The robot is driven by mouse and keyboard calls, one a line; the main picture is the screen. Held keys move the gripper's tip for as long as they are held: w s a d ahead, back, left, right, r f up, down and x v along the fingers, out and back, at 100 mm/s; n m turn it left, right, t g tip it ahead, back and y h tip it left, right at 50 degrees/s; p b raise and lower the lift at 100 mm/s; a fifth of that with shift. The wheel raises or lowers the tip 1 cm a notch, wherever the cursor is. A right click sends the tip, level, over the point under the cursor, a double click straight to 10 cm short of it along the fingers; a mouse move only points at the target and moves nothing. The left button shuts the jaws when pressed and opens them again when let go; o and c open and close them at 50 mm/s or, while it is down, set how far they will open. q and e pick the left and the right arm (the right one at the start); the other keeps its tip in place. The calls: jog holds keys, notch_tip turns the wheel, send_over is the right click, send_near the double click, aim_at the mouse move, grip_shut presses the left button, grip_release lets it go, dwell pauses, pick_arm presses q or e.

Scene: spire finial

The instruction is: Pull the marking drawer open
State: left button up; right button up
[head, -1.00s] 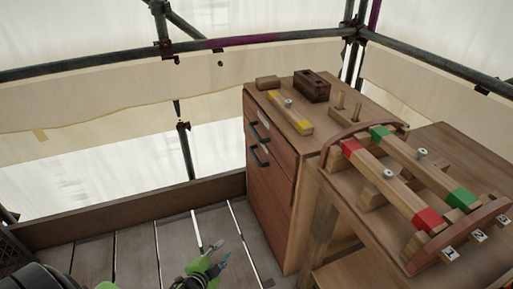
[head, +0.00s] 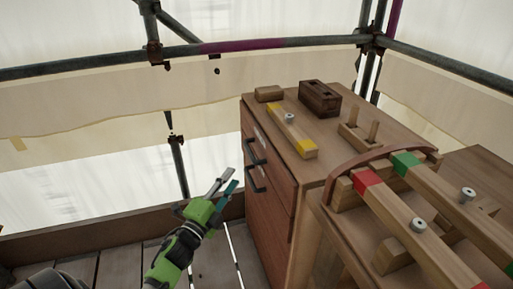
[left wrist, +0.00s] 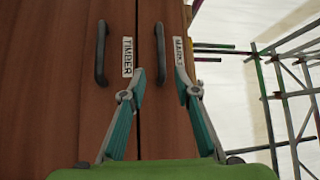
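The marking drawer (head: 278,152) is the upper drawer of a brown wooden cabinet; it is closed. Its dark bar handle (head: 252,154) shows on the front. In the left wrist view, the handle (left wrist: 160,52) stands beside a partly hidden white label reading "MARK" (left wrist: 178,52). My left gripper (head: 227,176), green with teal fingers, is open and empty, in front of the cabinet and apart from the handle. My right gripper is not in view.
The closed timber drawer (head: 266,205) is below, with its own handle (left wrist: 101,53). On the cabinet top are a yellow-ended bar (head: 292,132), a dark block (head: 320,98) and a small block (head: 269,94). A workbench with red- and green-marked bars (head: 405,217) stands at right.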

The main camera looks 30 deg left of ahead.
aim_at(249, 151)
pick_arm(q)
jog(key=w, duration=0.4)
jog(key=w+r, duration=0.1)
jog(key=w, duration=0.3)
jog(key=w+a+r+b, duration=0.1)
jog(key=w, duration=0.3)
jog(key=shift+w, duration=0.1)
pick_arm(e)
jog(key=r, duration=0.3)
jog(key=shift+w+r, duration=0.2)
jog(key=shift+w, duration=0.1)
pick_arm(q)
jog(key=shift+w, duration=0.45)
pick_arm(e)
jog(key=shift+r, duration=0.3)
pick_arm(q)
grip_shut()
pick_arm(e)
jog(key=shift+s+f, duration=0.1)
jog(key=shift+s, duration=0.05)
